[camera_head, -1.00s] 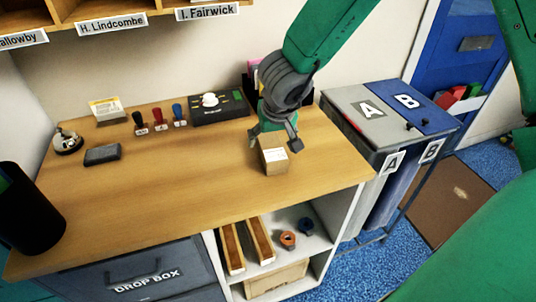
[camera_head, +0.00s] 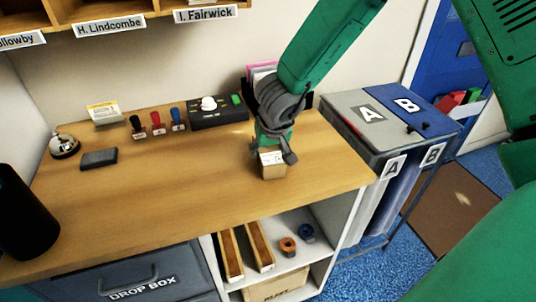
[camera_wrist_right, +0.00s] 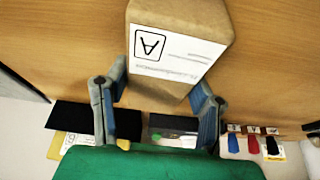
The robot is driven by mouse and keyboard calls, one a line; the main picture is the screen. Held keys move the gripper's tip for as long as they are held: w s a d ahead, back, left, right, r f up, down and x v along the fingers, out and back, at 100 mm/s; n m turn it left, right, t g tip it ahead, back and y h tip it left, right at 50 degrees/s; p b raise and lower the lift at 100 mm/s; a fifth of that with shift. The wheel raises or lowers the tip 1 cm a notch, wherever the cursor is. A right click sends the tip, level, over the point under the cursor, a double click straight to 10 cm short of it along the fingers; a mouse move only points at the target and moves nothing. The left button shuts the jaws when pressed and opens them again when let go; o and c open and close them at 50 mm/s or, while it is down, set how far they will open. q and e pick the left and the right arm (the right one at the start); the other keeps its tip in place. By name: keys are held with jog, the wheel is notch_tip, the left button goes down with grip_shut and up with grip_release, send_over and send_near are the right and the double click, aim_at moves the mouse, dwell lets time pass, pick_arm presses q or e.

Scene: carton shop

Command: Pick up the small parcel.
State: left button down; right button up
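The small parcel (camera_head: 272,168) is a brown carton box with a white label, standing on the wooden counter near its right end. In the right wrist view the parcel (camera_wrist_right: 180,45) shows a label with a boxed letter A. My right gripper (camera_head: 272,157) is down over the parcel, one finger on each side of its top. In the wrist view the fingers of the right gripper (camera_wrist_right: 160,88) are spread, with the parcel's near end between them. Contact is not clear. My left gripper is out of view.
A bell (camera_head: 64,146), dark pad (camera_head: 99,158), several stamps (camera_head: 157,124) and a control box (camera_head: 217,110) stand along the counter's back. Bins A (camera_head: 365,108) and B (camera_head: 405,103) are to the right. A black cylinder (camera_head: 22,215) stands at left. The middle counter is clear.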

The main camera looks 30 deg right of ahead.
aim_at(270, 148)
jog(key=shift+d, duration=0.2)
jog(key=shift+d+r, duration=0.1)
jog(key=shift+r, duration=0.2)
notch_tip(270, 148, up, 9)
jog(key=p, duration=0.4)
jog(key=shift+r, duration=0.15)
